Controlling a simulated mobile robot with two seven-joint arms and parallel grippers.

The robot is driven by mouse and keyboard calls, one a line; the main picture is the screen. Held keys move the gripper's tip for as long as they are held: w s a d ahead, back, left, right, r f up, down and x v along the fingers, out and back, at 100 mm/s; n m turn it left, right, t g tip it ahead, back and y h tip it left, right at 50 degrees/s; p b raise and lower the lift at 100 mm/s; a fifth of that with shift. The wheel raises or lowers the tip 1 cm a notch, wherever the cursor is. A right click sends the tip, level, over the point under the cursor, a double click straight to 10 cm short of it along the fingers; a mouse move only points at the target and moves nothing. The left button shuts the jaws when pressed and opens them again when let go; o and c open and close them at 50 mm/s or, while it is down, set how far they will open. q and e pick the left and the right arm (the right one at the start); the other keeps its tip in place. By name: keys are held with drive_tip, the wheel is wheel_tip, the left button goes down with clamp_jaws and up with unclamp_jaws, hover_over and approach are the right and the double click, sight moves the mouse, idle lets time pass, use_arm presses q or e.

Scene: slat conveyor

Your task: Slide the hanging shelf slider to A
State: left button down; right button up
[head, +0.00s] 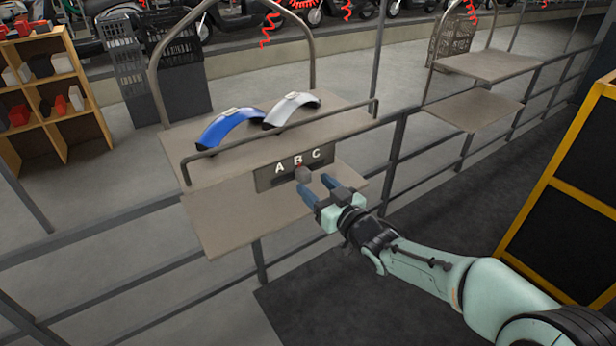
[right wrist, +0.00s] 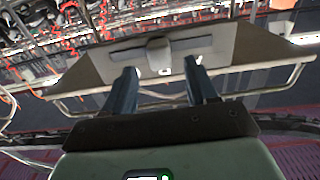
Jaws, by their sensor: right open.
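The hanging shelf (head: 225,222) has a dark plate (head: 263,181) on its front, marked A, B, C from left to right. The grey slider knob (head: 303,175) sticks out of the slot below the letters, roughly under B. In the right wrist view the knob (right wrist: 158,53) is near the middle of the slot. My right gripper (head: 315,184) is open in front of the knob. In the right wrist view its two fingers (right wrist: 160,70) point at the knob, one on each side, and look short of it. My left gripper is not in view.
Blue (head: 229,128) and silver (head: 291,108) curved fenders lie on the upper shelf behind a rail (head: 285,138). A yellow-edged dark panel (head: 570,190) stands at right, and a wooden cubby (head: 62,95) at left.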

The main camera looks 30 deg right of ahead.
sight(307, 179)
drive_tip(key=shift+w+a, duration=0.2)
drive_tip(key=shift+w, duration=1.75)
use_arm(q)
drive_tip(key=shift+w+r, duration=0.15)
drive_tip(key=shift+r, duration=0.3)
